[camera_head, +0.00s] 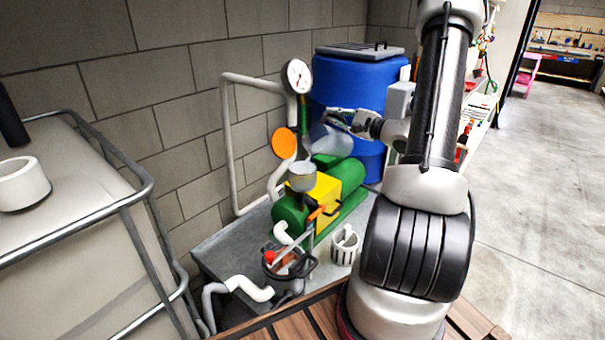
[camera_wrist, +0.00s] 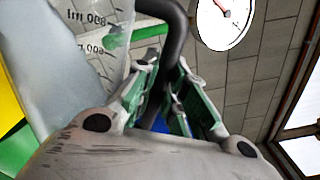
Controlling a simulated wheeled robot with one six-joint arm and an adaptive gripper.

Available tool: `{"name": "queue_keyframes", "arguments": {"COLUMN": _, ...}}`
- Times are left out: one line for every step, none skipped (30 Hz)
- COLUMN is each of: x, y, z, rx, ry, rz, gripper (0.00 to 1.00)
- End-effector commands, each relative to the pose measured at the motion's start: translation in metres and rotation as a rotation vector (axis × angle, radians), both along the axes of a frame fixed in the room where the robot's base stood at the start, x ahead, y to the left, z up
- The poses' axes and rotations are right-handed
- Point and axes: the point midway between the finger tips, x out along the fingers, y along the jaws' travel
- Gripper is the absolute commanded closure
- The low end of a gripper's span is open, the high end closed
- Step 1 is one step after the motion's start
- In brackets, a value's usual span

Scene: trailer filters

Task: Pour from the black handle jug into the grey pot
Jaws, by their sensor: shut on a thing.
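The clear jug (camera_head: 330,140) hangs in the air in front of the blue barrel, above the green and yellow machine. Its ml markings show in the wrist view (camera_wrist: 112,30), where it appears tilted. My gripper (camera_head: 350,122) is shut on the jug's black handle (camera_wrist: 178,35), which runs between the green-padded fingers (camera_wrist: 172,85). I cannot make out any contents in the jug. A small grey pot (camera_head: 302,177) sits over the machine, below and left of the jug. The jug's rim is apart from it. The pot's inside is hard to see.
The machine (camera_head: 348,172) stands on a grey bench by the wall. A dial gauge (camera_head: 298,77), an orange disc (camera_head: 284,143) and a white pipe (camera_head: 228,150) rise close left of the jug. The blue barrel (camera_head: 350,85) is behind. A dark-handled pot (camera_head: 312,266) and white holder (camera_head: 345,250) stand in front.

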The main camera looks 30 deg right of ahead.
Motion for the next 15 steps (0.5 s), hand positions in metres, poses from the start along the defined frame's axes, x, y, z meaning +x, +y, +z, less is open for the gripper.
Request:
{"name": "queue_keyframes", "arguments": {"x": 0.0, "y": 0.0, "z": 0.001, "rx": 0.0, "ry": -0.002, "rz": 0.0, "gripper": 1.0}}
{"name": "queue_keyframes", "arguments": {"x": 0.0, "y": 0.0, "z": 0.001, "rx": 0.0, "ry": -0.002, "rz": 0.0, "gripper": 1.0}}
{"name": "queue_keyframes", "arguments": {"x": 0.0, "y": 0.0, "z": 0.001, "rx": -0.001, "ry": -0.003, "rz": 0.0, "gripper": 1.0}}
{"name": "queue_keyframes", "arguments": {"x": 0.0, "y": 0.0, "z": 0.001, "rx": -0.001, "ry": -0.003, "rz": 0.0, "gripper": 1.0}}
{"name": "queue_keyframes", "arguments": {"x": 0.0, "y": 0.0, "z": 0.001, "rx": -0.001, "ry": -0.003, "rz": 0.0, "gripper": 1.0}}
{"name": "queue_keyframes", "arguments": {"x": 0.0, "y": 0.0, "z": 0.001, "rx": 0.0, "ry": -0.002, "rz": 0.0, "gripper": 1.0}}
{"name": "queue_keyframes", "arguments": {"x": 0.001, "y": -0.002, "z": -0.002, "rx": 0.014, "ry": 0.005, "rz": 0.0, "gripper": 1.0}}
{"name": "queue_keyframes", "arguments": {"x": 0.002, "y": -0.006, "z": -0.011, "rx": 0.063, "ry": 0.025, "rz": -0.001, "gripper": 1.0}}
{"name": "queue_keyframes", "arguments": {"x": 0.005, "y": -0.013, "z": -0.027, "rx": 0.158, "ry": 0.066, "rz": -0.002, "gripper": 1.0}}
{"name": "queue_keyframes", "arguments": {"x": 0.007, "y": -0.017, "z": -0.037, "rx": 0.22, "ry": 0.091, "rz": -0.002, "gripper": 1.0}}
{"name": "queue_keyframes", "arguments": {"x": 0.008, "y": -0.019, "z": -0.042, "rx": 0.263, "ry": 0.108, "rz": -0.001, "gripper": 1.0}}
{"name": "queue_keyframes", "arguments": {"x": 0.009, "y": -0.02, "z": -0.044, "rx": 0.283, "ry": 0.115, "rz": 0.001, "gripper": 1.0}}
{"name": "queue_keyframes", "arguments": {"x": 0.009, "y": -0.02, "z": -0.043, "rx": 0.284, "ry": 0.115, "rz": 0.0, "gripper": 1.0}}
{"name": "queue_keyframes", "arguments": {"x": 0.008, "y": -0.02, "z": -0.042, "rx": 0.283, "ry": 0.114, "rz": 0.0, "gripper": 1.0}}
{"name": "queue_keyframes", "arguments": {"x": 0.008, "y": -0.02, "z": -0.043, "rx": 0.287, "ry": 0.116, "rz": 0.0, "gripper": 1.0}}
